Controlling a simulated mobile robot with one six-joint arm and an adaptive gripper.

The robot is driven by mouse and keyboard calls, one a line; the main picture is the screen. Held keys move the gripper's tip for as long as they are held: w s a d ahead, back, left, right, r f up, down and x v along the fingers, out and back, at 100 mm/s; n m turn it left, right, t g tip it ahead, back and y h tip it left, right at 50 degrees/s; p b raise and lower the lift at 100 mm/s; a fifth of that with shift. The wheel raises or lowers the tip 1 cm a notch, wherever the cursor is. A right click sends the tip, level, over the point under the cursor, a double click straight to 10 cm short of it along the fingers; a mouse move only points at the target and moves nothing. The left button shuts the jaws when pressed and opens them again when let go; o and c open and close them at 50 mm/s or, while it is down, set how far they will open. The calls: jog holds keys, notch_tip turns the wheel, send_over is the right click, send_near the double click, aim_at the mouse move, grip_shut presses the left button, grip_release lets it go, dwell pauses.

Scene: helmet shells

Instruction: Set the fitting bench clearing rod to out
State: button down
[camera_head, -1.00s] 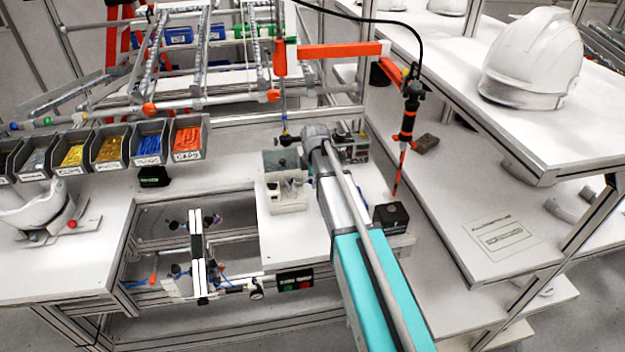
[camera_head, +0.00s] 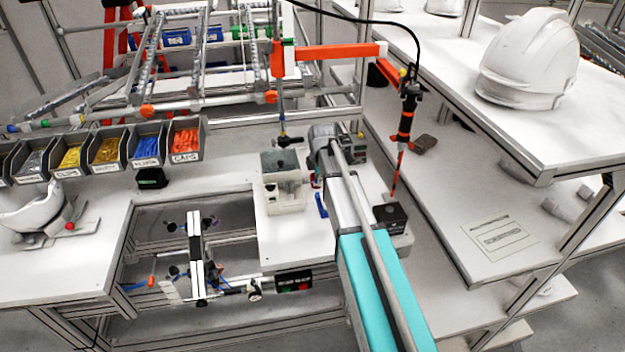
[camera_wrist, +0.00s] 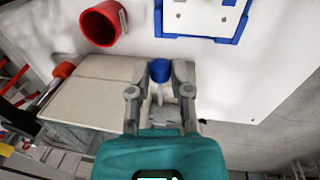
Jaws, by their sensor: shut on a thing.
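In the wrist view my gripper (camera_wrist: 160,76) has a finger on each side of a small blue knob (camera_wrist: 160,69) and is shut on it. A thin pale shaft shows below the knob, between the fingers. I take this to be the clearing rod; its far end is hidden. In the head view my arm hides the gripper and the rod. My arm reaches over the fitting bench (camera_head: 285,238), just right of a pale box with a grey top (camera_head: 284,198).
A red cup (camera_wrist: 101,24) and a blue-edged plate (camera_wrist: 198,36) are near the gripper in the wrist view. A black block (camera_head: 390,214) stands right of my arm, under a hanging orange-and-black tool (camera_head: 406,122). Parts bins (camera_head: 146,146) line the left.

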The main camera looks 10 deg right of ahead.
jog(key=c, duration=0.5)
grip_release()
jog(key=shift+c, duration=0.2)
